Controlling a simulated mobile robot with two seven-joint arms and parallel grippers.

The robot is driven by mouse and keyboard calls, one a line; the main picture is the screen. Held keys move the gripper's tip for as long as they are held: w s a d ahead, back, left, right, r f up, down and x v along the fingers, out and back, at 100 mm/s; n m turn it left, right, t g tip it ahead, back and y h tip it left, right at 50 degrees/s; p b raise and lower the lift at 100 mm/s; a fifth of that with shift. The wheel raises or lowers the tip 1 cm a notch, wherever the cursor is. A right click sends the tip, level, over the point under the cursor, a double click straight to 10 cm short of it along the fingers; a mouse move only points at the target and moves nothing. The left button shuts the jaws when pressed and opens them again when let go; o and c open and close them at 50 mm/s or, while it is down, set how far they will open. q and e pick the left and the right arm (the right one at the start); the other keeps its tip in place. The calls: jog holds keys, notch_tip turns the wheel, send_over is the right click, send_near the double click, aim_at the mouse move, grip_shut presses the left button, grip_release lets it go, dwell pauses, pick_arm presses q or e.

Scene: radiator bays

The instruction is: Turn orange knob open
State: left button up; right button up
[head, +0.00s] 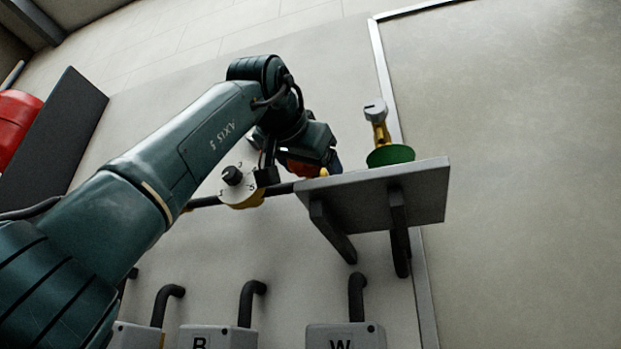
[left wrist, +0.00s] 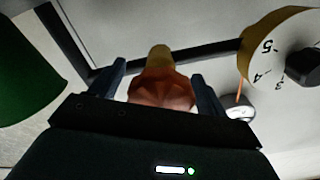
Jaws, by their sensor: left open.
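The orange knob (left wrist: 162,92) is faceted and sits on a yellowish stem in front of a dark pipe. In the left wrist view it lies between the two fingers of my left gripper (left wrist: 160,78). The fingers are open, one on each side, with a small gap visible at the left; contact on the right is hard to tell. In the head view only a bit of the orange knob (head: 301,168) shows beneath my left gripper, whose fingertips are mostly hidden. My right gripper is not in view.
A numbered dial (head: 240,184) with a black knob is close beside the gripper; it also shows in the left wrist view (left wrist: 257,38). A grey shelf (head: 430,187) to the right bears a green-based brass piece (head: 391,156). Lettered boxes (head: 345,337) stand below.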

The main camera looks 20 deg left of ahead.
pick_arm(q)
jog(key=s+b, duration=0.4)
jog(key=s, duration=0.9)
jog(key=shift+a, duration=0.25)
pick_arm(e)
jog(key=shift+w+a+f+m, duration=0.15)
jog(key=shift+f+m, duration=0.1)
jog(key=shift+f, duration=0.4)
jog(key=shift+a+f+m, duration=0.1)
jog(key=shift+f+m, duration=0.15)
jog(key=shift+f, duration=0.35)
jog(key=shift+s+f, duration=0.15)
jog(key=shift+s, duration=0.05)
